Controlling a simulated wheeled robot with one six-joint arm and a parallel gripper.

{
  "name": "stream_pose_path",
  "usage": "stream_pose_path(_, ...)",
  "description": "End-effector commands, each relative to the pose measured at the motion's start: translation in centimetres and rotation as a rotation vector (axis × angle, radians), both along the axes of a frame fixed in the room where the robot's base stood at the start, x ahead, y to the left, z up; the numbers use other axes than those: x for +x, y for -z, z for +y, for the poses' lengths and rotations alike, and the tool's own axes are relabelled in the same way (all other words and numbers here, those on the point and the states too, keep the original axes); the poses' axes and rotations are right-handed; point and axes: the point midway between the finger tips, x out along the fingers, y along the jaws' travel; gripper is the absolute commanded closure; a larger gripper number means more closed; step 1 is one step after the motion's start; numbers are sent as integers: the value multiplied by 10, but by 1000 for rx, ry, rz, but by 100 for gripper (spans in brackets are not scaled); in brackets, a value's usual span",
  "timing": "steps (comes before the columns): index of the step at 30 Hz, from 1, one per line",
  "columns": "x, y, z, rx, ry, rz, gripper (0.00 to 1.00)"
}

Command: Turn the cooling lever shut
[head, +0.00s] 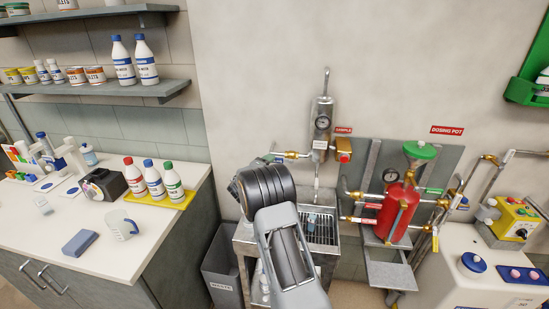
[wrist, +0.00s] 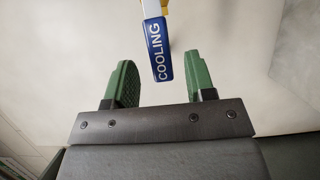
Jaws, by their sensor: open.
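The cooling lever (wrist: 157,45) is a blue handle with white COOLING lettering, hanging down from the top edge of the wrist view. A bit of yellow shows at its upper end. My gripper (wrist: 161,84) is open, with one green finger on each side of the lever's lower end in the picture. Gaps show on both sides, and I see no contact. How deep the lever sits between the fingers I cannot tell.
The sample cooler (head: 321,125) hangs on the wall above a sink with a grate (head: 322,232). The red dosing pot (head: 397,212) with valves and pipes stands to the right. A counter (head: 143,254) with bottles is at left.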

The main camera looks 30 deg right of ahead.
Motion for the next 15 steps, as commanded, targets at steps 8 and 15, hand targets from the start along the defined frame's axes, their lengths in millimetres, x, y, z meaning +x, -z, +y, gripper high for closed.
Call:
stream_pose_path(8, 12, -1, -27, 0, 1, 0, 50)
stream_pose_path(15, 14, 0, -33, 0, 1, 0, 50)
